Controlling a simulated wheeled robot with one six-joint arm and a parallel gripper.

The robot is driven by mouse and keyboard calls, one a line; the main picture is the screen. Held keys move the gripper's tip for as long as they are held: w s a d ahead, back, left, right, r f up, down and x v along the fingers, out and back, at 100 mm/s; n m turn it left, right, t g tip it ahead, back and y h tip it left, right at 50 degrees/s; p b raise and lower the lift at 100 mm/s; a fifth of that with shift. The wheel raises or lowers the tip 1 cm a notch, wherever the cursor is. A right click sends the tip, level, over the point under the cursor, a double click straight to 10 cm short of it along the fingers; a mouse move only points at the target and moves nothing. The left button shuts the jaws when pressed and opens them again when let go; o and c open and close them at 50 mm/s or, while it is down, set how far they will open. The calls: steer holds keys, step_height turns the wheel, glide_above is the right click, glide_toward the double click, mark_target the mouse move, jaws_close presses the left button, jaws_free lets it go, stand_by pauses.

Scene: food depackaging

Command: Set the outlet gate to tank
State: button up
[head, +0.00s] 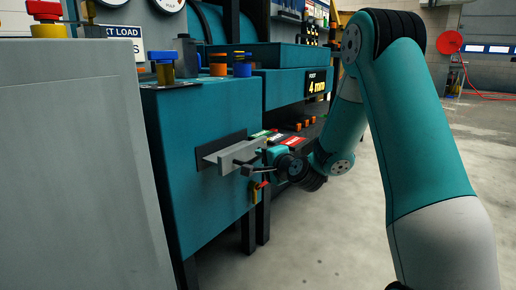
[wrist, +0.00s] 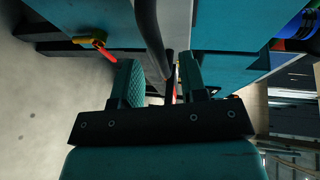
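The outlet gate appears to be the grey metal plate (head: 228,153) standing out of a dark slot on the teal tank's side in the head view. A dark handle bar (head: 248,166) sits at its outer end. My gripper (head: 262,161) is at this handle, partly hidden by its own wrist. In the wrist view my gripper (wrist: 160,84) has its two teal fingers apart, with the dark bar (wrist: 152,38) running between them. I see a gap beside the bar, so it does not look clamped. Small green, white and red labels (head: 285,138) are behind the gripper; their text is unreadable.
A small yellow valve with a red lever (head: 259,188) is just below the gripper; it also shows in the wrist view (wrist: 92,41). A large grey cabinet (head: 75,170) stands at left. Valves with coloured knobs (head: 220,65) top the teal housing. Concrete floor (head: 330,235) is open below.

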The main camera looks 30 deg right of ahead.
mark_target(260, 158)
steer(key=shift+w+f+p, duration=0.15)
steer(key=shift+w+p, duration=0.15)
steer(key=shift+w, duration=0.5)
steer(key=shift+w+f+p, duration=0.15)
steer(key=shift+w+p, duration=0.1)
steer(key=shift+w, duration=0.55)
steer(key=shift+c, duration=0.2)
